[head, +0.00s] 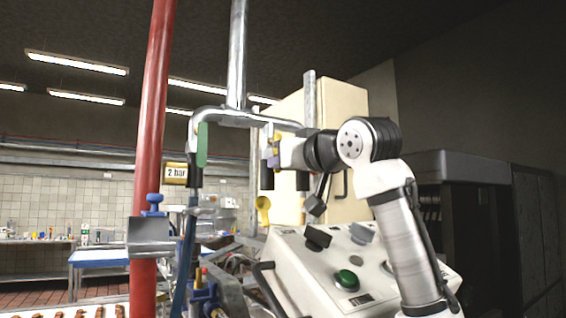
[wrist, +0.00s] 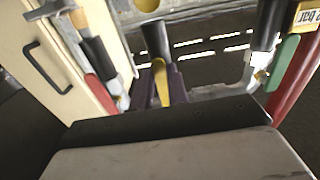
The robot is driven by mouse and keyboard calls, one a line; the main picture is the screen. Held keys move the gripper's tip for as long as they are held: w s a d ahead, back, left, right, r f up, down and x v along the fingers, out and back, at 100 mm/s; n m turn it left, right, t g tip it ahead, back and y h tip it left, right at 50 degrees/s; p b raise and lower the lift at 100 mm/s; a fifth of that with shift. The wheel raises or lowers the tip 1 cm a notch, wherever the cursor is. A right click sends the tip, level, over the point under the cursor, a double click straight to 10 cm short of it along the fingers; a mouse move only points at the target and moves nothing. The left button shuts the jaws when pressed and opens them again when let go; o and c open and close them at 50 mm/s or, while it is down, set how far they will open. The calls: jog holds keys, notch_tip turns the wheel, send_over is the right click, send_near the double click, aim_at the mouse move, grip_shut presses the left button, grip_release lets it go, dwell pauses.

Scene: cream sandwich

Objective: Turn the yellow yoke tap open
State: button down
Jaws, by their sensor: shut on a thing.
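The yellow yoke tap (head: 278,138) sits on the right part of the grey pipe yoke (head: 236,118), above a black hose end. My gripper (head: 274,152) is at this tap, its fingers partly hiding it in the head view. In the wrist view the yellow lever (wrist: 161,84) stands between the two dark purple fingertips of my gripper (wrist: 161,86), which is shut on it. A black sleeve (wrist: 156,40) shows beyond the lever. The tap's inner valve is not visible.
A green tap lever (head: 202,145) hangs on the yoke's left branch. A red pole (head: 155,130) stands left of it. A white control panel (head: 330,262) with a green button is below my arm. A red handle (wrist: 101,91) is left in the wrist view.

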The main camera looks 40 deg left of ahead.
jog(key=c, duration=1.4)
grip_release()
jog(key=shift+o, duration=0.2)
jog(key=b+v, duration=0.5)
jog(key=v, duration=0.9)
jog(key=shift+a+f, duration=0.1)
